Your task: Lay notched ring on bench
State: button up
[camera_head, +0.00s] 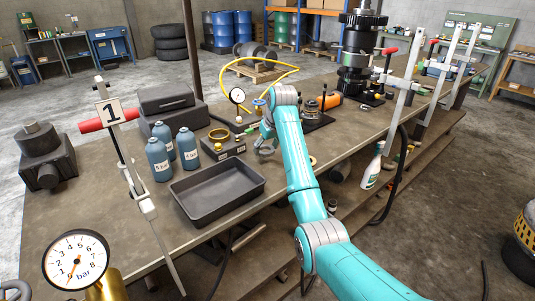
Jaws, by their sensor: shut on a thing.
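My gripper (266,149) is above the workbench (235,222), in the middle of the view, just right of a dark box with a brass ring on top. Its fingers point down and are closed on a small part, which I take to be the notched ring; it is too small and too merged with the grey fingers to make out its notches. My turquoise arm hides some of the bench behind it. I cannot tell the exact gap between the fingers and the bench top.
A black tray (218,194) lies left of my gripper, with blue-grey bottles (187,148) behind it. The dark box (222,146) and a dial gauge (237,96) stand close by. A pale ring (312,161) lies partly behind my arm. A spray bottle (372,168) stands at right.

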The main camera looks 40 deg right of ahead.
aim_at(265, 160)
jog(key=shift+f, duration=1.6)
jog(key=shift+f, duration=0.1)
jog(key=o, duration=1.4)
